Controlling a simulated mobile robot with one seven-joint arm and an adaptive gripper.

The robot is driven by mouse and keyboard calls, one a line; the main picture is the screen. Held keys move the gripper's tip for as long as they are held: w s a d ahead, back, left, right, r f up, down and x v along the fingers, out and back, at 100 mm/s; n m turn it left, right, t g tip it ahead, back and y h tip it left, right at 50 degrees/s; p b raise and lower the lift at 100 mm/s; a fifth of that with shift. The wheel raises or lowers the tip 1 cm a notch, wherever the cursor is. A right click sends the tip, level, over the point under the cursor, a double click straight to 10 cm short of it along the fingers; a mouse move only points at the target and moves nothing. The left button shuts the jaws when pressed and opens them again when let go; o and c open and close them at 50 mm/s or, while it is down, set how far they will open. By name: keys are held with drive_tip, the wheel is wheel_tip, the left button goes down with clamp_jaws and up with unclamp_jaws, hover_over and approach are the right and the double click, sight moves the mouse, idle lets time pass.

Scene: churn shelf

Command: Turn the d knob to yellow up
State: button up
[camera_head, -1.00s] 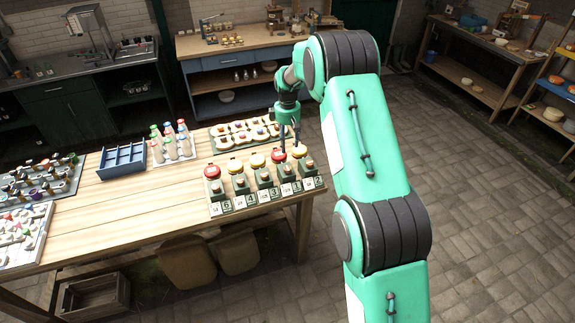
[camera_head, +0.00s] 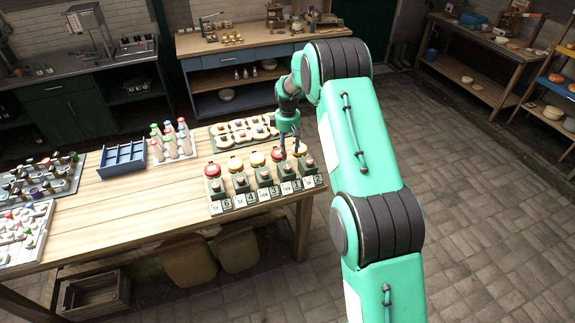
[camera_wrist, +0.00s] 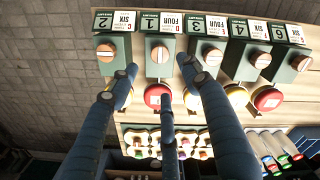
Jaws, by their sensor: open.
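A row of green knob stations (camera_head: 266,184) stands along the right end of the wooden table, each with a brown knob and a coloured dome behind. In the wrist view, the station tagged 1 and FOUR has a round brown knob (camera_wrist: 159,54) and a red dome (camera_wrist: 157,94). The knob letters are too small to read surely, so I cannot tell which is d. My gripper (camera_head: 290,157) is open above the stations. In the wrist view its blue fingertips (camera_wrist: 157,66) lie to either side of the knob on station 1, with a third finger in front of the red dome. Contact cannot be told.
Neighbouring knobs stand close: station 2's knob (camera_wrist: 106,52) to the left and station 3's knob (camera_wrist: 212,57) to the right. Behind the row lies a tray of small pieces (camera_head: 240,131). Bottles (camera_head: 170,140) and a blue divided box (camera_head: 122,159) stand farther left.

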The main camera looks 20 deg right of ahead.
sight(288, 167)
wheel_tip(288, 167, down, 10)
drive_tip(key=shift+f+p, duration=0.1)
drive_tip(key=shift+p, duration=0.35)
drive_tip(key=c, duration=1.1)
